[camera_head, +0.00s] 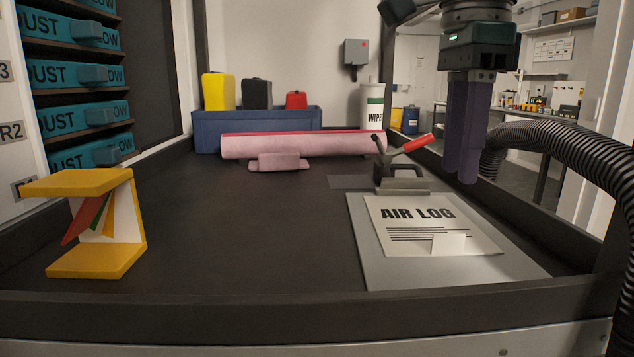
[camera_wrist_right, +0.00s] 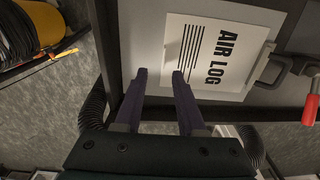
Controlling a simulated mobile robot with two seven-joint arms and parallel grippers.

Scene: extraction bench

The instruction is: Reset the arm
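My right gripper (camera_head: 464,172) hangs pointing down at the right of the head view, above the bench's right side and near the black ribbed hose. Its two purple fingers overlap in that view. In the right wrist view the fingers (camera_wrist_right: 159,74) stand apart with nothing between them, so it is open and empty. The clipboard with the AIR LOG sheet (camera_head: 420,222) lies below, apart from the fingers; the sheet also shows in the wrist view (camera_wrist_right: 207,55). My left gripper is not in view.
A ribbed hose (camera_head: 560,135) arches at the right. A red-handled clamp (camera_head: 398,155) stands behind the clipboard. A pink roll (camera_head: 300,146), a blue bin (camera_head: 255,132) and a WIPES tub (camera_head: 372,105) are at the back. A yellow stand (camera_head: 95,262) is left. The bench's middle is clear.

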